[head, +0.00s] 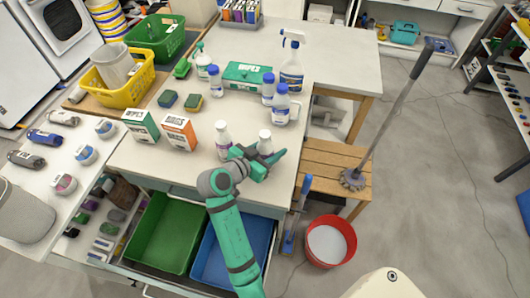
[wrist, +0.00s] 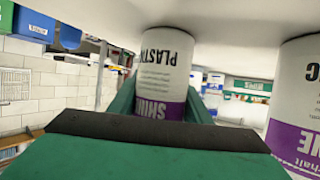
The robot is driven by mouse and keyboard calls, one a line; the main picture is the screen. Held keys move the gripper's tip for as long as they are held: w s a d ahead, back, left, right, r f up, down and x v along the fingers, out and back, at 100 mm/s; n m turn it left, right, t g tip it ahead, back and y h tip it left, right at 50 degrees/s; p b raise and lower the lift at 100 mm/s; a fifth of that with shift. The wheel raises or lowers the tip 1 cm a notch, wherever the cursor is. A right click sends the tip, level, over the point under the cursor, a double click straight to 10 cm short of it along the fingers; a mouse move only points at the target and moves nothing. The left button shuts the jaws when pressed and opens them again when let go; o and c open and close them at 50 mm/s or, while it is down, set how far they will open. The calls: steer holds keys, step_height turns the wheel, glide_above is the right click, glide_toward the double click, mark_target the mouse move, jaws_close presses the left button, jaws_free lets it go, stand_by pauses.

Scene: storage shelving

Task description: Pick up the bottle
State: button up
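A white bottle (head: 265,142) with a purple label band stands near the front right of the white worktop. In the wrist view the same bottle (wrist: 166,70) appears upside down, its lettering inverted. My green gripper (head: 262,157) is at worktop height with a finger on each side of this bottle. The fingers look spread, and firm contact with the bottle is not visible. The gripper (wrist: 163,105) also shows in the wrist view, its fingers partly hidden by its own body. A second, similar white bottle (head: 222,140) stands just to the left, and it shows at the right edge of the wrist view (wrist: 302,95).
Two cartons (head: 179,132) stand left of the bottles. Open drawers with green (head: 165,232) and blue bins lie below. A stool (head: 335,172) and red bucket (head: 351,239) are at right.

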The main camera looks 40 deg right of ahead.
mark_target(261, 140)
stand_by(0.3)
steer(key=shift+r, duration=0.6)
step_height(261, 140, up, 2)
steer(key=shift+w+a+r, duration=0.1)
steer(key=shift+a+r, duration=0.05)
steer(key=a+r, duration=0.4)
steer(key=r, duration=0.1)
steer(key=shift+s+a, duration=0.15)
steer(key=shift+s, duration=0.1)
steer(key=v, duration=0.7)
steer(key=w+v, duration=0.1)
steer(key=v, duration=0.2)
steer(key=shift+a+r, duration=0.2)
steer(key=shift+r, duration=0.1)
